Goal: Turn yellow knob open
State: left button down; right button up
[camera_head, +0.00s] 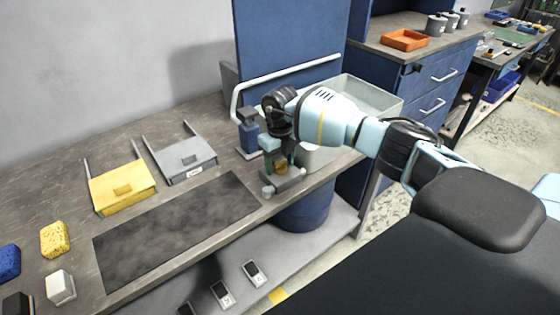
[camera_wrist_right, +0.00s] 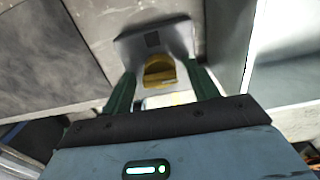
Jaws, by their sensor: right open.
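The yellow knob (camera_wrist_right: 159,71) sits on a grey fixture (camera_wrist_right: 150,42) at the bench's front edge. In the right wrist view it lies between the two green fingers of my right gripper (camera_wrist_right: 162,90), which is open. I cannot tell whether the fingers touch it. In the head view the knob (camera_head: 281,168) shows small and partly hidden beneath my right gripper (camera_head: 283,160), which points down over the fixture (camera_head: 285,181). My left gripper is not in view.
A pale bin (camera_head: 370,92) and a blue panel (camera_head: 285,40) are close behind my right arm. Sponges (camera_head: 54,239) lie at the far left.

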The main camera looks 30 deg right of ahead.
aim_at(279, 162)
jog(key=shift+r, duration=3.9)
jog(key=shift+a, duration=0.1)
